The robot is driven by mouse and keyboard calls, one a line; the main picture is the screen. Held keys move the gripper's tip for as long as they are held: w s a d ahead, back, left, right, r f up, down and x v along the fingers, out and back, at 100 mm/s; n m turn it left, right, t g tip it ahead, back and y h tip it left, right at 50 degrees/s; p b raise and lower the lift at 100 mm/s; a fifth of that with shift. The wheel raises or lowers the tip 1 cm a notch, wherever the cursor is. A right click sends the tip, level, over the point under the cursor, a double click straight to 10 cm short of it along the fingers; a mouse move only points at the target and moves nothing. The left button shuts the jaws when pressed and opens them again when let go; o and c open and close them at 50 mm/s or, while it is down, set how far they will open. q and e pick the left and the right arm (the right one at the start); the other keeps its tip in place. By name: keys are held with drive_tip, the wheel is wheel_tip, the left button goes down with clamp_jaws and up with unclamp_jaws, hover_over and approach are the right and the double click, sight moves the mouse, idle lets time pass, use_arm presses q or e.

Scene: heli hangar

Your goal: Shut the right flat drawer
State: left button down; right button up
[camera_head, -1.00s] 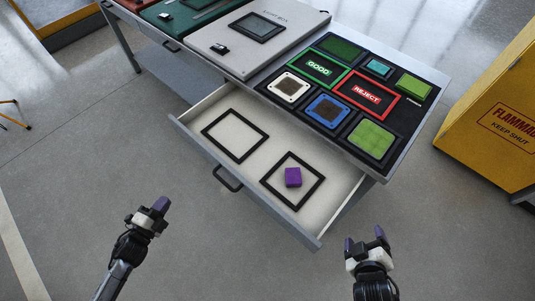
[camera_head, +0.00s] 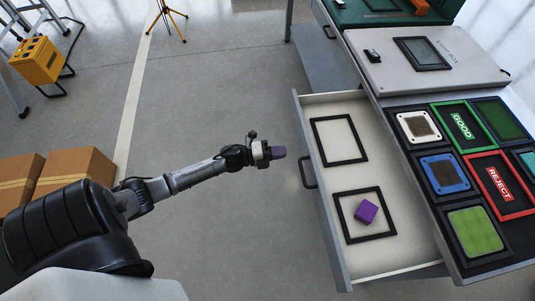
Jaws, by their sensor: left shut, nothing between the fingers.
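The right flat drawer (camera_head: 364,188) is pulled out from the workbench, with its front panel (camera_head: 319,195) facing left in the head view. A dark bar handle (camera_head: 308,172) sits on that front. Inside lie two black square frames, a far one (camera_head: 339,141) that is empty and a near one (camera_head: 346,218) with a purple block (camera_head: 366,211) inside it. My left gripper (camera_head: 278,153) is shut and empty. In the picture it is just left of the drawer front, near the handle; I see no contact. My right gripper is out of view.
Cardboard boxes (camera_head: 72,172) are at the left. The floor left of the drawer is clear.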

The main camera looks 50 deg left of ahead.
sight(304, 149)
use_arm(q)
drive_tip(key=shift+b+x, duration=0.5)
drive_tip(key=shift+x, duration=2.5)
